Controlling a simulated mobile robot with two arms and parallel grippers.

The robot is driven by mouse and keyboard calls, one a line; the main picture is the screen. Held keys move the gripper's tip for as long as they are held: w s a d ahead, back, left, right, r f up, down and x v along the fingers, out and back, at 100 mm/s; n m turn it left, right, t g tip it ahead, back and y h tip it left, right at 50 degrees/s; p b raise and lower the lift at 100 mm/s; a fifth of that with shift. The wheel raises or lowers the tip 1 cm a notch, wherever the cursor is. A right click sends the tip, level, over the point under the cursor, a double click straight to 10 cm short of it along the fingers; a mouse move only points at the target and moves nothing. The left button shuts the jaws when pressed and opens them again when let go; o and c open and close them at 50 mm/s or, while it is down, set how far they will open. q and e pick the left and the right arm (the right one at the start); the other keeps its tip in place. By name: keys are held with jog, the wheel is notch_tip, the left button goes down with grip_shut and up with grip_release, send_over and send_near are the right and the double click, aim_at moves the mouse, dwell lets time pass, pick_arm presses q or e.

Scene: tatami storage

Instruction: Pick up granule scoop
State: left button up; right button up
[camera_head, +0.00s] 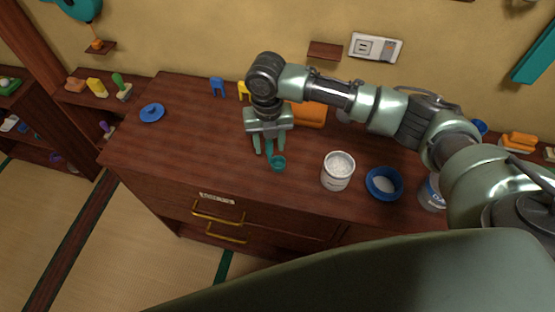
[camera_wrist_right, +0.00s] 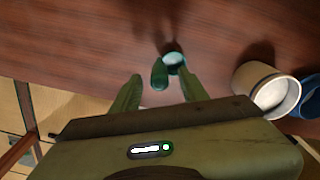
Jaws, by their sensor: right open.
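A small teal granule scoop (camera_head: 277,163) is on the dark wooden cabinet top near its front edge, with its cup facing the front. In the right wrist view the scoop (camera_wrist_right: 174,62) shows a round cup with a short green handle (camera_wrist_right: 158,76). My right gripper (camera_head: 269,148) points down over the cabinet top, right at the scoop. Its two green fingers are apart in the right wrist view (camera_wrist_right: 160,92), with the scoop just beyond and between the tips. I cannot tell whether the fingers touch it. My left gripper is not in view.
A white tub of granules (camera_head: 337,171) and a blue bowl (camera_head: 384,184) stand to the right of the scoop. A blue lid (camera_head: 152,113) lies at the left. An orange object (camera_head: 308,114) is behind my arm. Cabinet top between lid and gripper is clear.

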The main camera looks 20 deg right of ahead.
aim_at(270, 154)
notch_tip(270, 154, down, 2)
jog(key=shift+w+f, duration=0.15)
jog(key=shift+f, duration=0.45)
grip_shut()
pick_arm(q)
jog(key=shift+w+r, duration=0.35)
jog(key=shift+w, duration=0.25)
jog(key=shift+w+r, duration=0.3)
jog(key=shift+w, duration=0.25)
